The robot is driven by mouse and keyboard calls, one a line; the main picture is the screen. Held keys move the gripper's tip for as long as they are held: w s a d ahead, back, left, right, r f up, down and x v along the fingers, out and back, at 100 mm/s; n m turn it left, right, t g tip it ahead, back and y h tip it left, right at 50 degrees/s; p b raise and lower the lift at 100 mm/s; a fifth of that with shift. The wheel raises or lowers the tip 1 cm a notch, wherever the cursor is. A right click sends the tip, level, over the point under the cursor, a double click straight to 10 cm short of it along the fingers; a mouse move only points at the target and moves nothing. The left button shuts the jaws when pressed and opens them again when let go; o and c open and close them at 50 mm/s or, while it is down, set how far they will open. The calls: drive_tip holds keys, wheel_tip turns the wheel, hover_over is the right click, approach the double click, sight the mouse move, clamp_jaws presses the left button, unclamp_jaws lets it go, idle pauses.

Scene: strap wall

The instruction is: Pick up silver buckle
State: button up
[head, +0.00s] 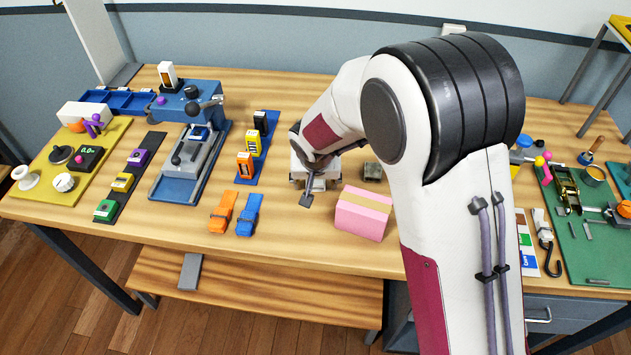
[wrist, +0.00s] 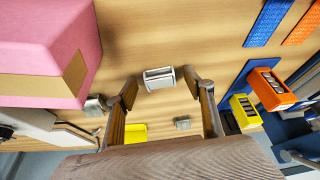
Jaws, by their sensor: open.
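A small silver buckle (wrist: 160,78) with a pale rim lies on the wooden table in the wrist view. My gripper (wrist: 165,88) is open, with one finger on each side of the buckle and a visible gap to both. The buckle appears just ahead of the fingertips; I cannot tell the height above it. In the head view my gripper (head: 311,186) points down at the table, left of the pink box, and the arm hides much of it. I cannot clearly make out the buckle there.
A pink box (head: 363,212) with a tan band stands close beside my gripper. Orange (head: 223,212) and blue (head: 249,214) straps lie to the left. A yellow block (head: 253,143) and an orange block (head: 245,165) stand on a blue strip. Small grey pieces (wrist: 182,123) lie nearby.

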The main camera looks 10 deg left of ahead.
sight(316, 185)
drive_tip(key=c, duration=1.2)
drive_tip(key=shift+r, duration=0.1)
wheel_tip(316, 185, up, 10)
idle(0.4)
